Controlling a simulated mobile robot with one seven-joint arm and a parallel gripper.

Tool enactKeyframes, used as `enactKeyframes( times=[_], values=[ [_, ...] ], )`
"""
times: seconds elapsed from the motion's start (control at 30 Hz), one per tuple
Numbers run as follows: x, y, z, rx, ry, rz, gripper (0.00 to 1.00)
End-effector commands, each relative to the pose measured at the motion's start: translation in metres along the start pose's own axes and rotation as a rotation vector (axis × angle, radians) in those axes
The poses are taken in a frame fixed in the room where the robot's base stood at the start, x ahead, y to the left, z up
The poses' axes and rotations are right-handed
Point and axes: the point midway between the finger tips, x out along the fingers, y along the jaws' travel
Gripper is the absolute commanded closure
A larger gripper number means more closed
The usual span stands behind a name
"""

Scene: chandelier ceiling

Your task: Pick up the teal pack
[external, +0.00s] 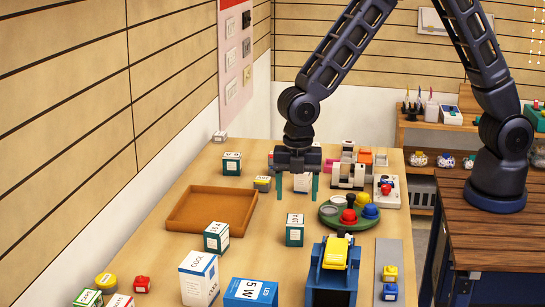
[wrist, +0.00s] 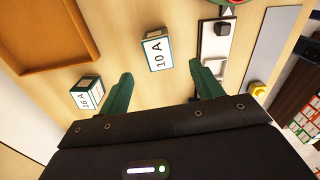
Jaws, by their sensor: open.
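Several teal packs with white labels show in the external view: one at the back left (external: 232,163), one at the near edge of the brown tray (external: 216,238) and one in the middle of the table (external: 294,231). My gripper (external: 297,193) points down above the middle of the table, fingers apart and empty. In the wrist view my gripper (wrist: 163,88) shows two green fingers. A pack marked 10 A (wrist: 155,50) lies ahead between them, apart from both. A teal pack marked 16 A (wrist: 87,93) is left of the left finger. I cannot surely match these between views.
The brown tray (external: 190,227) lies left. A green round board (external: 330,219) with coloured knobs is right, and a blue device (external: 320,279) with a yellow top stands in front. White and blue boxes (external: 199,279) stand near the front. A white box (external: 301,183) shows behind my gripper.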

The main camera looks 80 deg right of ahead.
Motion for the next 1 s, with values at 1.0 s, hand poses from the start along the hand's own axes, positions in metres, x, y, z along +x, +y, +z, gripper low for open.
enactKeyframes(
  times=[1.0],
  values=[
    [0.105, 0.002, 0.0, 0.0, -0.001, -0.001, 0.35]
  ],
)
